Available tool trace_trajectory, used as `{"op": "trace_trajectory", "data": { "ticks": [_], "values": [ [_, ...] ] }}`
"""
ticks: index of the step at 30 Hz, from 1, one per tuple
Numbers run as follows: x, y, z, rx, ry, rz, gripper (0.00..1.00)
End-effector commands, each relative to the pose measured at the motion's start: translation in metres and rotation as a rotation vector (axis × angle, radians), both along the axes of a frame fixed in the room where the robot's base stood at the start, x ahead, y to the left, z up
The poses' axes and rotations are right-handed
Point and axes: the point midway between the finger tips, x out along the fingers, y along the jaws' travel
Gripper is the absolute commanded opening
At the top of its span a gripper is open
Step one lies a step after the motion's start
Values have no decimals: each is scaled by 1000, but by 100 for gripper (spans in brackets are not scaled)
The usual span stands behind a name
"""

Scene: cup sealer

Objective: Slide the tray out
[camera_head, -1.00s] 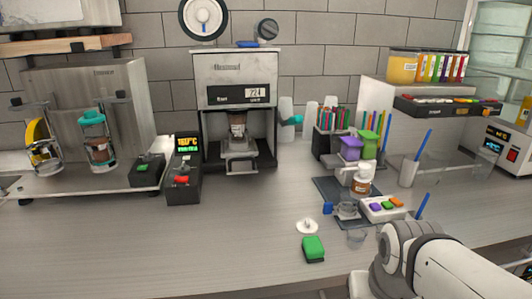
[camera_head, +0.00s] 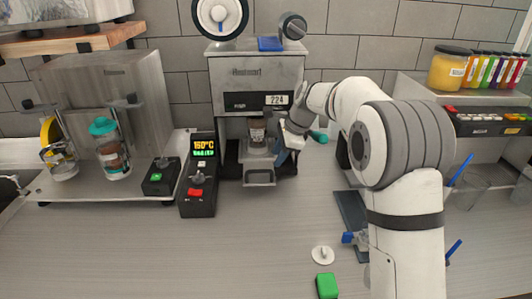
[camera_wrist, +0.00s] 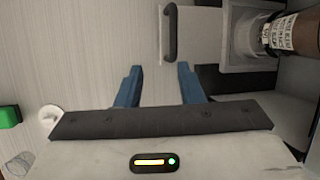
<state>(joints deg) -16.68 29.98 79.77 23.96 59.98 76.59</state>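The cup sealer (camera_head: 257,75) stands against the back wall, with a lit display. Its tray (camera_head: 259,179) sits low at the front; the tray's dark handle (camera_wrist: 170,32) shows in the wrist view. A brown labelled cup (camera_head: 258,133) stands upright at the tray, and it also shows in the wrist view (camera_wrist: 300,33). My gripper (camera_wrist: 159,78) is open, its two blue fingers apart with nothing between them. The handle is ahead of the fingertips, roughly in line with the gap, and does not touch them. In the head view my gripper (camera_head: 284,154) is just right of the tray.
A control box (camera_head: 199,185) with a lit screen stands left of the sealer. A white round piece (camera_head: 322,254) and a green block (camera_head: 326,286) lie on the counter in front. My arm hides much of the right side. The counter before the sealer is clear.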

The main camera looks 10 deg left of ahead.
Motion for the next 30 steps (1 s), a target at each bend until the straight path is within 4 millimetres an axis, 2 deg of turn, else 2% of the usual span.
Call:
{"op": "trace_trajectory", "data": {
  "ticks": [3, 8, 18, 21, 30],
  "values": [
    [9, 14, -2, 20, 29, -40, 34],
    [13, 23, -12, 28, 41, -57, 34],
    [16, 45, -60, 26, 40, -54, 34],
    [17, 49, -68, 26, 38, -53, 34],
    [17, 53, -75, 27, 37, -52, 34]
  ]
}}
